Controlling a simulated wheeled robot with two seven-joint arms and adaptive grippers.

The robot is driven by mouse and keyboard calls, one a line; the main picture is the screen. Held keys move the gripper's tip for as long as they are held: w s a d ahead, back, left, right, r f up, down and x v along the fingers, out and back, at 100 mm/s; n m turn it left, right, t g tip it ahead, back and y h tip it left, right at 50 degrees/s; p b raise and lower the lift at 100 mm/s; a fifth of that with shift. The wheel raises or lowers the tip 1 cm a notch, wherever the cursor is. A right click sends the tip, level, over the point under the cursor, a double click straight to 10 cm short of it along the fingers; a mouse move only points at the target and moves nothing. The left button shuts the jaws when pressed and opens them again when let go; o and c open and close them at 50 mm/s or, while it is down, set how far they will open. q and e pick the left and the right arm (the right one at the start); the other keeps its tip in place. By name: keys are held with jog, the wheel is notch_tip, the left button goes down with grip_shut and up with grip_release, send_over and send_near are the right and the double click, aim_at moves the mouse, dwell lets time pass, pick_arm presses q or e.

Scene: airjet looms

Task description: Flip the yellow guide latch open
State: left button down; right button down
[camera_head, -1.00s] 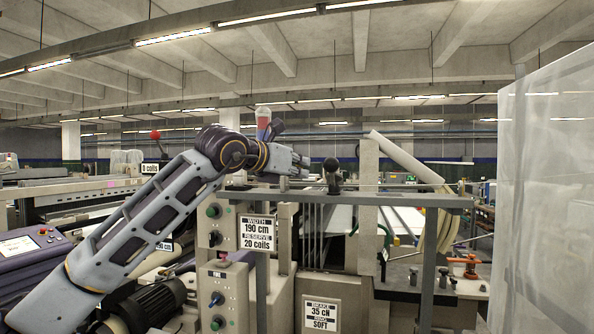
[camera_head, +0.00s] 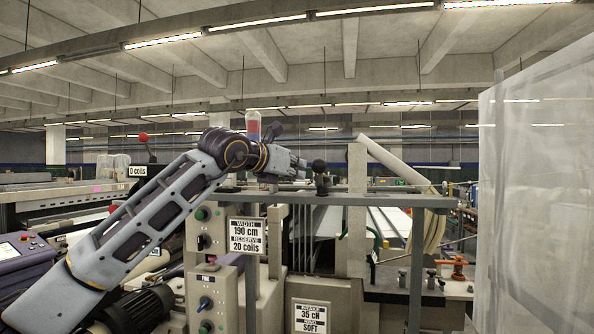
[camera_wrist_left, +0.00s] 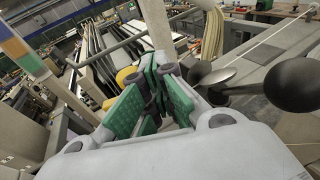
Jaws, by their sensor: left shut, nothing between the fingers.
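My left gripper (camera_head: 301,169) is shut and empty, held out level just left of a black ball knob (camera_head: 319,166) above the grey rail. In the left wrist view its green-padded fingers (camera_wrist_left: 152,98) are together. A yellow rounded part (camera_wrist_left: 125,76), perhaps the guide latch, shows just beyond and left of the fingers, partly hidden by them. I cannot tell whether they touch or whether it is flipped. No yellow latch can be made out in the head view. My right gripper is in neither view.
Dark rounded knobs (camera_wrist_left: 290,84) stand close to the right of the fingers in the left wrist view. A grey rail (camera_head: 385,199) crosses below my gripper, with an upright post (camera_head: 357,215) to its right. A translucent panel (camera_head: 540,210) fills the far right.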

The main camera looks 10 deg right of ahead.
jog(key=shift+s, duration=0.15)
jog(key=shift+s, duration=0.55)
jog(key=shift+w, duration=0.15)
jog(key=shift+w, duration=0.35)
